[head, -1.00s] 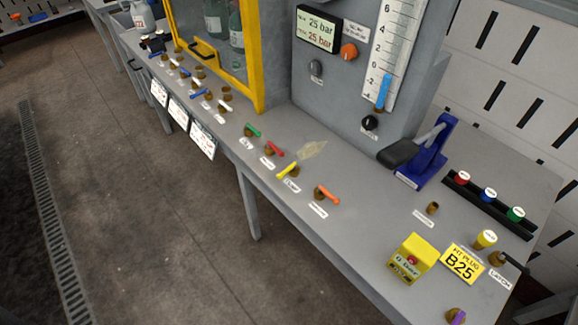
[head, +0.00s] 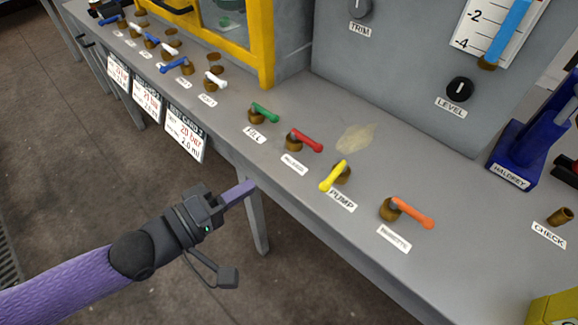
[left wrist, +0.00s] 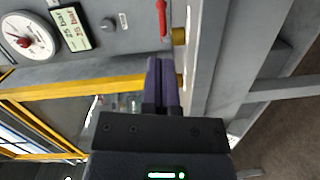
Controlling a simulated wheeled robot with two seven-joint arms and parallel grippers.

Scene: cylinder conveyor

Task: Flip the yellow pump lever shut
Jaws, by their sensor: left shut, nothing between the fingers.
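The yellow lever (head: 333,176) sits on a brass valve body at the bench's front edge, behind the label reading PUMP (head: 342,201). It slants toward the front left in the picture. My left gripper (head: 240,192) is shut and empty, with its purple fingers just off the bench's front edge. It is to the left of the yellow lever and apart from it. In the left wrist view the shut fingers (left wrist: 163,68) point toward the bench, with a red lever (left wrist: 162,18) ahead of them. I cannot make out the yellow lever there. My right gripper is not in view.
A green lever (head: 265,112) and a red lever (head: 306,140) stand left of the yellow one. An orange lever (head: 412,212) stands close on its right. The grey panel (head: 420,60) rises behind. The bench top (head: 300,225) in front of the levers is narrow.

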